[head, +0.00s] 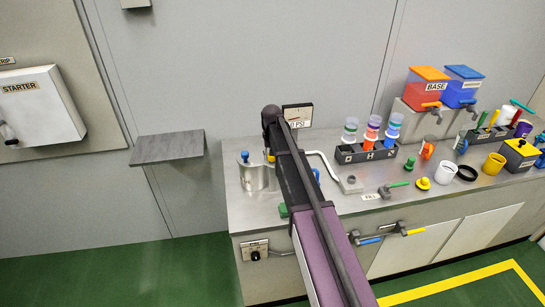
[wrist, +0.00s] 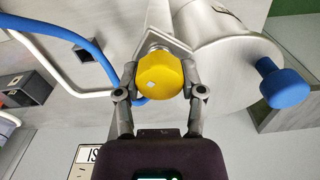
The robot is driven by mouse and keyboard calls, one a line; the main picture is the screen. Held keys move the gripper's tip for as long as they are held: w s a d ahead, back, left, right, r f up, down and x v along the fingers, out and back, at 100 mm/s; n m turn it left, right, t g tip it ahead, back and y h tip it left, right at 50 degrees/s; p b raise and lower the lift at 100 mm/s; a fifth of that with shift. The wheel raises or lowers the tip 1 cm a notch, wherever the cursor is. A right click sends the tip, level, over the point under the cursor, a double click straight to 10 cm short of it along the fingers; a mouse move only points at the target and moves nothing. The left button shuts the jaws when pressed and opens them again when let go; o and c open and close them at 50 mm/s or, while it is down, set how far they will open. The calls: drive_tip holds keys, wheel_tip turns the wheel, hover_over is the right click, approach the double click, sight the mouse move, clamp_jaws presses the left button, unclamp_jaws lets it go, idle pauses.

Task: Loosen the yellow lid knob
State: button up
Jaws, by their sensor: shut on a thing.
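The yellow lid knob (wrist: 158,76) is in the middle of the wrist view, on a threaded metal stud at a bracket beside a steel cylindrical vessel (wrist: 222,62). My gripper (wrist: 160,82) is shut on the knob, one finger on each side. In the head view the vessel (head: 252,178) stands at the left end of the steel counter. A little of the yellow knob (head: 270,157) shows there beside my arm, which hides the gripper's fingers.
A blue pipe (wrist: 66,35) and white pipe run nearby. A gauge (head: 298,116) is behind my arm. Bottles in a rack (head: 350,155) and loose parts are further right on the counter (head: 330,205).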

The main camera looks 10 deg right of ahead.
drive_tip(key=n, duration=0.4)
drive_tip(key=shift+s+a+n, duration=0.1)
drive_tip(key=shift+s+n, duration=0.05)
drive_tip(key=shift+n, duration=0.15)
drive_tip(key=n, duration=0.5)
drive_tip(key=shift+a, duration=0.1)
drive_tip(key=o, duration=1.2)
drive_tip(key=shift+c, duration=0.2)
drive_tip(key=shift+m, duration=0.3)
